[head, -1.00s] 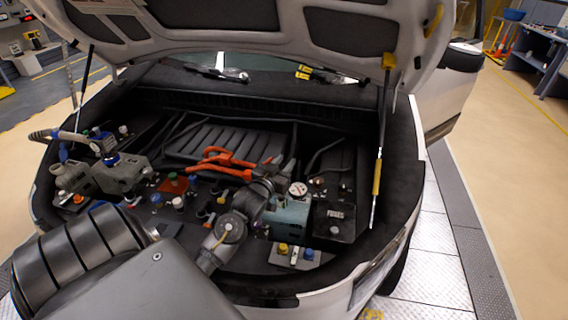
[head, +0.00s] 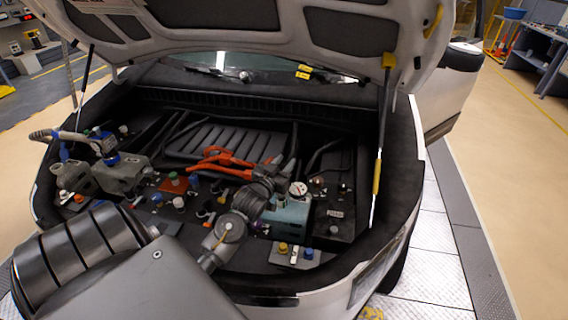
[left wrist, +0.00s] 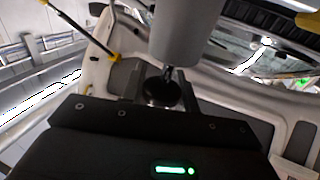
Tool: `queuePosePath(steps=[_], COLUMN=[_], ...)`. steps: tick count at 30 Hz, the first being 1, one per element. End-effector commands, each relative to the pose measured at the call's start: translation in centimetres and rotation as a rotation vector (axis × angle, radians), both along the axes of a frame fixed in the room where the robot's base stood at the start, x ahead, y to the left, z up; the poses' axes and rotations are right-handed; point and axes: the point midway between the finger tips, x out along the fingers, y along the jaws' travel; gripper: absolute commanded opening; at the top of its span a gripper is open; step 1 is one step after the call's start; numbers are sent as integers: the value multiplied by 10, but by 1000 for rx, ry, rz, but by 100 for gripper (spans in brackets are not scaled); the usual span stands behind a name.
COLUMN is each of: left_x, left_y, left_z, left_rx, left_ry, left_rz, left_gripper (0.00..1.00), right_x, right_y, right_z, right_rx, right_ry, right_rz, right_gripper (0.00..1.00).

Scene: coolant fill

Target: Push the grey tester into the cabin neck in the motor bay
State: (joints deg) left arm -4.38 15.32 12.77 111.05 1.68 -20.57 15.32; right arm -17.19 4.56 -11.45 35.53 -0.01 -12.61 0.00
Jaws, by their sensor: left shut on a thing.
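My left arm comes in from the lower left over the motor bay. My left gripper (head: 279,167) is small and dark there, and its fingertips are hard to make out. In the left wrist view the gripper (left wrist: 160,92) is shut on a dark round end. A thin stem joins it to a plain grey cylinder, which I take for the grey tester (left wrist: 187,32). The tester is not clearly seen in the head view. Several capped necks and fittings stand in the bay; I cannot tell which is the cabin neck. My right gripper is not in view.
A teal box (head: 289,215) with a round gauge (head: 298,188) sits close to my left wrist. Orange cables (head: 225,160) lie behind. A hose with a blue fitting (head: 107,151) is at the left. The raised hood (head: 250,35) and its strut (head: 379,165) bound the space.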

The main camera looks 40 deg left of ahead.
Motion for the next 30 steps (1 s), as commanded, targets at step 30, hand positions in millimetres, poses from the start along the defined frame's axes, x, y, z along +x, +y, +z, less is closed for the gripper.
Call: queuePosePath(steps=[30], left_x=[0], left_y=[0], left_z=[2], left_rx=[1], left_ry=[-3], left_rz=[0], left_gripper=[0], right_x=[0], right_y=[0], right_z=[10], right_rx=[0], right_ry=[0], right_rz=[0], right_gripper=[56])
